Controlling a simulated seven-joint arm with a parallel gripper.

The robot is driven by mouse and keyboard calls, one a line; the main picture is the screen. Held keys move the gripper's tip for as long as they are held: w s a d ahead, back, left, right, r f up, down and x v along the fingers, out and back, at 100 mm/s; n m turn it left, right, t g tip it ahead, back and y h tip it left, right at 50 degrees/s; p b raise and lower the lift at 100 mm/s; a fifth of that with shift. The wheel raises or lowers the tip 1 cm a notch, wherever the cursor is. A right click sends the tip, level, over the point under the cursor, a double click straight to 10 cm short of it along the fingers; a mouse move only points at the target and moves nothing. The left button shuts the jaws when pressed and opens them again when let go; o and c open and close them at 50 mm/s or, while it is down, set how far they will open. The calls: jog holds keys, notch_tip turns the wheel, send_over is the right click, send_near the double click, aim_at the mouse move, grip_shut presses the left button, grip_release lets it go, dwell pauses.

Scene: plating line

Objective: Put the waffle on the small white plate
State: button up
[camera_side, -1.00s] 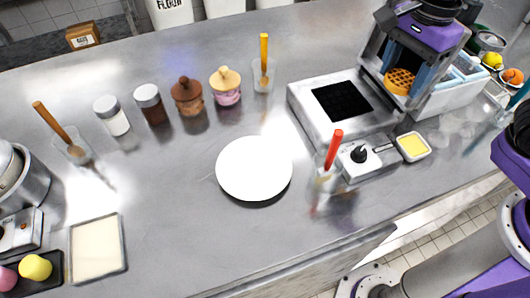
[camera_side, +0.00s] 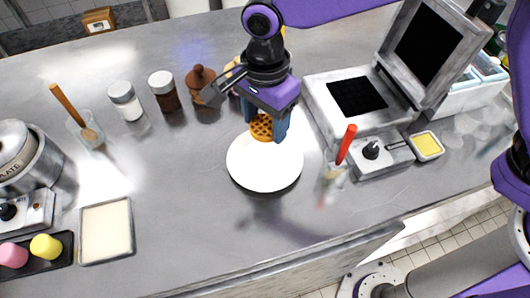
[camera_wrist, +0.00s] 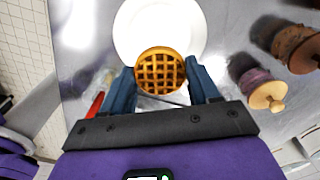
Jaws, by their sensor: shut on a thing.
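The waffle (camera_side: 262,127) is round and golden brown with a grid pattern. My gripper (camera_side: 266,130) is shut on it, with a blue finger on either side; the wrist view also shows the waffle (camera_wrist: 160,71) between the fingers. The small white plate (camera_side: 265,168) is round and bare, lying on the steel counter. In the side view, the waffle overlaps the plate's far edge, and it appears held above the counter. In the wrist view, the plate (camera_wrist: 160,25) lies just beyond the waffle, which covers part of its near edge.
An open waffle iron (camera_side: 357,97) stands to the right, with a red-handled utensil in a clear cup (camera_side: 335,172) before it. Jars (camera_side: 162,90) and a brown lidded pot (camera_side: 200,85) stand behind left. The counter left of the plate is clear.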

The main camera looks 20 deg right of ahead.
aim_at(265, 161)
notch_tip(265, 161, down, 10)
jog(key=shift+r, duration=0.1)
dwell(0.4)
jog(key=shift+f, duration=0.2)
jog(key=o, duration=0.7)
notch_tip(265, 161, up, 12)
jog(key=shift+r, duration=0.2)
dwell(0.5)
